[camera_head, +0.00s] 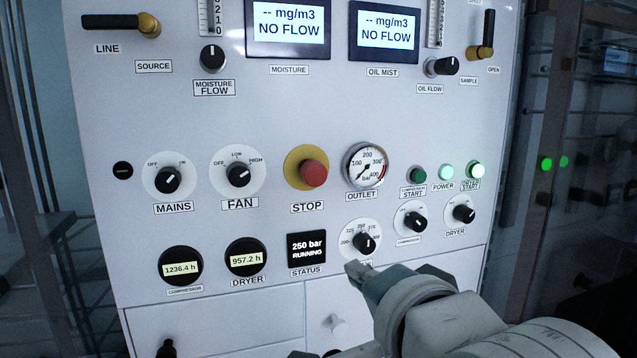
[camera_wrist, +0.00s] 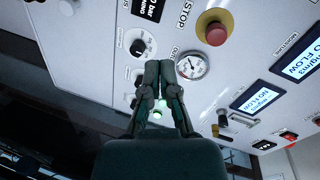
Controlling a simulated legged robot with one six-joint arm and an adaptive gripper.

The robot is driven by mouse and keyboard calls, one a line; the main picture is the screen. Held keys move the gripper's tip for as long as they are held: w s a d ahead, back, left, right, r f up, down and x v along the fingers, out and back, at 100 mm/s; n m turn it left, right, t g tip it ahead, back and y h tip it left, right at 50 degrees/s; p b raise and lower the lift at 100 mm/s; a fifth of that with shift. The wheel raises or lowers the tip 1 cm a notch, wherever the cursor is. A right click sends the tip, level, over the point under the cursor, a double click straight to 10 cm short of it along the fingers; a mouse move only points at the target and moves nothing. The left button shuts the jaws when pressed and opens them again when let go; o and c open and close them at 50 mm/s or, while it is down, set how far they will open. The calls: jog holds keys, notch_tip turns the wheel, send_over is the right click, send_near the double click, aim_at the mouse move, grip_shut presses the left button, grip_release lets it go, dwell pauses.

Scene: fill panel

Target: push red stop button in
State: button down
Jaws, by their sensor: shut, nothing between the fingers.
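The red stop button (camera_head: 313,173) stands out from a yellow round base on the white panel (camera_head: 120,240), above the STOP label. The button also shows in the wrist view (camera_wrist: 216,33), up and to the right of my fingertips. My gripper (camera_head: 354,268) is shut and empty, in front of the lower part of the panel, below and right of the button in the head view. In the wrist view my gripper (camera_wrist: 160,66) points toward the panel near the outlet gauge (camera_wrist: 192,66). It is apart from the button. Its exact distance from the panel is hard to tell.
The outlet gauge (camera_head: 366,165) is just right of the button. The fan knob (camera_head: 238,173) is to its left. The status display (camera_head: 306,248) is below, with a pressure knob (camera_head: 364,242) close above my gripper. Green lights (camera_head: 446,171) sit further right.

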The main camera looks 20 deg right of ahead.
aim_at(316, 176)
notch_tip(316, 176, up, 7)
jog(key=s+m+t, duration=0.1)
jog(key=m+t, duration=0.1)
jog(key=m, duration=0.1)
jog(key=shift+s+f+m, duration=0.15)
jog(key=shift+s+m, duration=0.15)
jog(key=w, duration=1.4)
